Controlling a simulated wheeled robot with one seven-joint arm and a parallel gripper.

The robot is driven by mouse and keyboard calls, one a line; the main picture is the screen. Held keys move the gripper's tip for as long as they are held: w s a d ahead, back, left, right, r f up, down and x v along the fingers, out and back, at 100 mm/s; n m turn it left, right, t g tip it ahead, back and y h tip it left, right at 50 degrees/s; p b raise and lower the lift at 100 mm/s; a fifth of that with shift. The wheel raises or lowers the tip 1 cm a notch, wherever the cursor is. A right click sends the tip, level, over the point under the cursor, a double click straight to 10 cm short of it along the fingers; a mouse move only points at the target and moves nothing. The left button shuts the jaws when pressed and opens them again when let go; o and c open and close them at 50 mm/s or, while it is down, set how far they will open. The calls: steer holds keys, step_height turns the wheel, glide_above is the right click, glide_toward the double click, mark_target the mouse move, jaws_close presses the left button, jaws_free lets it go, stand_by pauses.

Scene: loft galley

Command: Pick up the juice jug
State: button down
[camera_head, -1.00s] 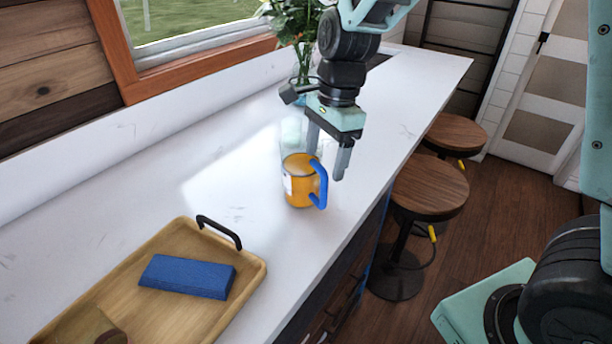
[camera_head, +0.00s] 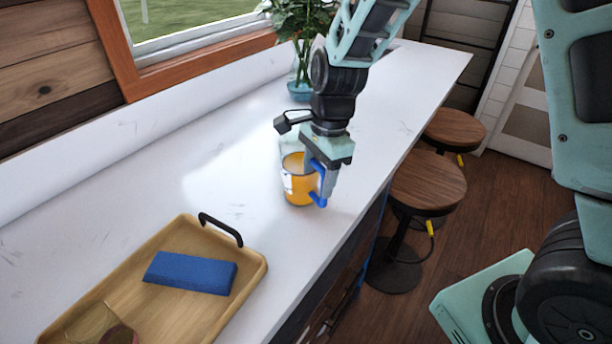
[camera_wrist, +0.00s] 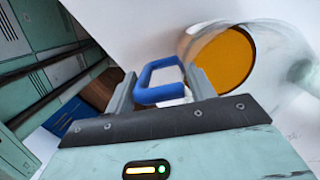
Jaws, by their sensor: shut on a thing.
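The juice jug (camera_head: 297,183) is a clear jug with orange juice and a blue handle. It stands upright on the white counter (camera_head: 150,180). My gripper (camera_head: 325,180) has come down over the handle side and is shut on the blue handle. In the wrist view the handle (camera_wrist: 160,80) lies between the two fingers of my gripper (camera_wrist: 163,92), and the jug's round, juice-filled body (camera_wrist: 222,60) is to the right. The far upper part of the jug is partly hidden by my gripper in the head view.
A wooden tray (camera_head: 165,315) with a blue block (camera_head: 190,272) lies at the near left. Stools (camera_head: 428,185) stand beyond the counter's right edge. The counter left of the jug is clear.

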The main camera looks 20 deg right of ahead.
steer(key=shift+r, duration=0.2)
steer(key=shift+r+b, duration=0.85)
steer(key=shift+r, duration=4)
